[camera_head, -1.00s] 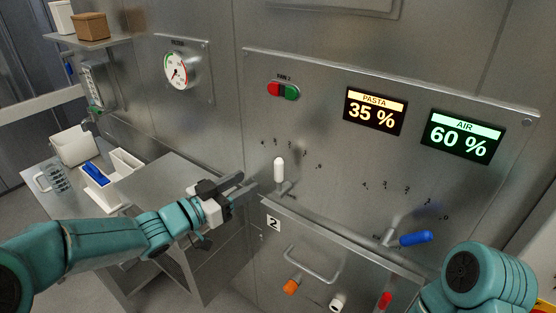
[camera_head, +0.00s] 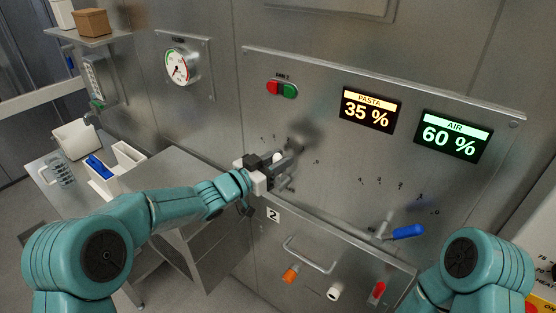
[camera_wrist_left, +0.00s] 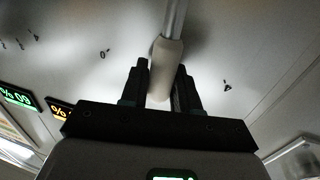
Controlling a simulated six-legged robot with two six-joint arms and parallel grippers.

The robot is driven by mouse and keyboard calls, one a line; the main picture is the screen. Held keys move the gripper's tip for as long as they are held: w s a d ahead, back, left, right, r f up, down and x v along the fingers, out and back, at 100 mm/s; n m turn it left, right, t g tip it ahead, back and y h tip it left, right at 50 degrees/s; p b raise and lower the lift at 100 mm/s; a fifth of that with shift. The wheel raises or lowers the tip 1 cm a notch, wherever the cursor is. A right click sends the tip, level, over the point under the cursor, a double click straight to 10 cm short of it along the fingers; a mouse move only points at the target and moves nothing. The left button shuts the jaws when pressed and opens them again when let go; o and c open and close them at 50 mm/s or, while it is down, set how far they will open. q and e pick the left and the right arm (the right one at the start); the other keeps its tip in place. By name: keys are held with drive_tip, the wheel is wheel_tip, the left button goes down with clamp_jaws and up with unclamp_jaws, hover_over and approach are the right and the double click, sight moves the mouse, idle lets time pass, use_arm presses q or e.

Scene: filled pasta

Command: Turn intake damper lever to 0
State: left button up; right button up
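A white-handled lever (camera_head: 277,158) stands roughly upright on the steel wall panel, under an arc of small numbers. My left gripper (camera_head: 284,165) is at this lever and partly covers it. In the left wrist view the pale handle (camera_wrist_left: 164,72) lies between the two dark fingers (camera_wrist_left: 162,88). Whether the fingers press on it cannot be told. I cannot read which lever is the intake damper. My right gripper is out of view; only its arm shows at lower right.
Displays read PASTA 35 % (camera_head: 369,110) and AIR 60 % (camera_head: 450,134). A red-green switch (camera_head: 282,90) and a gauge (camera_head: 177,67) are on the wall. Below the levers are a ledge, a bar handle (camera_head: 310,255) and orange, white and red knobs. A side table with bins is left.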

sight(310, 170)
use_arm(q)
clamp_jaws()
drive_tip(key=shift+s+d+f+m+b, duration=0.1)
drive_tip(key=shift+s+d+m+b, duration=0.35)
drive_tip(key=shift+b, duration=0.35)
drive_tip(key=d+m+b, duration=0.1)
drive_tip(key=b, duration=0.1)
drive_tip(key=s+m+b, duration=0.1)
drive_tip(key=d+f+m+y+b, duration=0.1)
drive_tip(key=m+b, duration=0.1)
drive_tip(key=shift+s+d+b, duration=0.3)
drive_tip(key=shift+s, duration=0.05)
drive_tip(key=shift+s+d+f+m+b, duration=0.3)
drive_tip(key=shift+d+m+b, duration=0.1)
drive_tip(key=shift+m+b, duration=0.35)
drive_tip(key=shift+s+d+f+m+b, duration=0.15)
drive_tip(key=shift+s+d+m+b, duration=0.15)
drive_tip(key=shift+m+b, duration=0.4)
drive_tip(key=o, duration=0.6)
unclamp_jaws()
drive_tip(key=shift+s+r, duration=0.15)
drive_tip(key=shift+s, duration=0.05)
drive_tip(key=shift+w+f, duration=0.2)
drive_tip(key=v, duration=1.1)
drive_tip(key=r+b+v, duration=0.1)
drive_tip(key=v, duration=0.4)
drive_tip(key=shift+s+r, duration=0.15)
drive_tip(key=shift+s, duration=0.1)
